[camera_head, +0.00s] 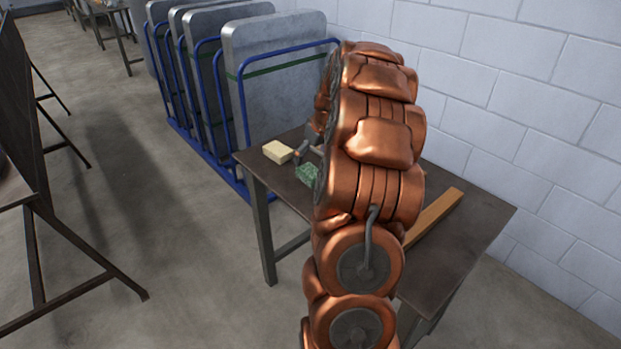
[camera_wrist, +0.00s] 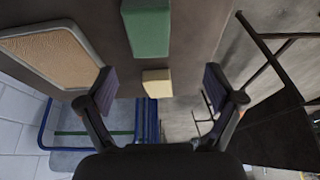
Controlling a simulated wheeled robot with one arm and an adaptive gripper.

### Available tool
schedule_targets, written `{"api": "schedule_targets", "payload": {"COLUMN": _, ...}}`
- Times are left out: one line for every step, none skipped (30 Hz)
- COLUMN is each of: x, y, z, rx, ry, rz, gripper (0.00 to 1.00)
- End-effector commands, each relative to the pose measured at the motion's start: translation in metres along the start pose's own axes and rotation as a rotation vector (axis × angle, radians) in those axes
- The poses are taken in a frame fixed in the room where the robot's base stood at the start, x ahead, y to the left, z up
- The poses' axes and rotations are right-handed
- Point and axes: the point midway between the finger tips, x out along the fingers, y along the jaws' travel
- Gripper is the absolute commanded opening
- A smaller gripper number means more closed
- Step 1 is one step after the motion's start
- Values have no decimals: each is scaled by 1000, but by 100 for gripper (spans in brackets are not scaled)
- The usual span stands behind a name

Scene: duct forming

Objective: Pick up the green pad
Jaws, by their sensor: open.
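The green pad (camera_head: 307,174) lies on the dark table, close to the left side of my arm. In the wrist view, the green pad (camera_wrist: 146,28) is a green block at the top, beyond and between my fingertips. My gripper (camera_wrist: 158,88) is open, with its two dark fingers spread wide. Nothing is between the fingers in a grip, and the pad is apart from them. In the head view my arm hides most of the gripper.
A cream block (camera_head: 278,151) sits near the table's left corner and also shows in the wrist view (camera_wrist: 157,82). A wooden strip (camera_head: 434,214) lies right of my arm. A framed tan panel (camera_wrist: 50,55) shows left. Blue racks (camera_head: 243,100) with grey sheets stand behind the table (camera_head: 470,232).

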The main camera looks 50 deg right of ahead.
Motion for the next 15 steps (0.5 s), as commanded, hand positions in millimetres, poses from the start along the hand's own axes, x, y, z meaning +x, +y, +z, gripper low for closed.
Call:
{"api": "schedule_targets", "payload": {"x": 4, "y": 9, "z": 2, "rx": 6, "ry": 3, "rz": 6, "gripper": 92}}
{"api": "schedule_targets", "payload": {"x": 6, "y": 13, "z": 3, "rx": 8, "ry": 5, "rz": 9, "gripper": 92}}
{"api": "schedule_targets", "payload": {"x": 7, "y": 17, "z": 4, "rx": 9, "ry": 6, "rz": 12, "gripper": 92}}
{"api": "schedule_targets", "payload": {"x": 8, "y": 20, "z": 4, "rx": 9, "ry": 7, "rz": 14, "gripper": 92}}
{"api": "schedule_targets", "payload": {"x": 9, "y": 21, "z": 4, "rx": 9, "ry": 8, "rz": 15, "gripper": 92}}
{"api": "schedule_targets", "payload": {"x": 11, "y": 22, "z": 4, "rx": 10, "ry": 8, "rz": 16, "gripper": 92}}
{"api": "schedule_targets", "payload": {"x": 13, "y": 23, "z": 4, "rx": 10, "ry": 8, "rz": 16, "gripper": 92}}
{"api": "schedule_targets", "payload": {"x": 15, "y": 23, "z": 4, "rx": 10, "ry": 8, "rz": 16, "gripper": 92}}
{"api": "schedule_targets", "payload": {"x": 19, "y": 23, "z": 4, "rx": 10, "ry": 8, "rz": 15, "gripper": 92}}
{"api": "schedule_targets", "payload": {"x": 22, "y": 22, "z": 4, "rx": 10, "ry": 7, "rz": 14, "gripper": 92}}
{"api": "schedule_targets", "payload": {"x": 24, "y": 22, "z": 4, "rx": 10, "ry": 7, "rz": 14, "gripper": 92}}
{"api": "schedule_targets", "payload": {"x": 28, "y": 22, "z": 4, "rx": 10, "ry": 7, "rz": 15, "gripper": 92}}
{"api": "schedule_targets", "payload": {"x": 30, "y": 22, "z": 4, "rx": 10, "ry": 8, "rz": 16, "gripper": 92}}
{"api": "schedule_targets", "payload": {"x": 32, "y": 22, "z": 4, "rx": 10, "ry": 9, "rz": 16, "gripper": 92}}
{"api": "schedule_targets", "payload": {"x": 34, "y": 22, "z": 4, "rx": 9, "ry": 10, "rz": 17, "gripper": 92}}
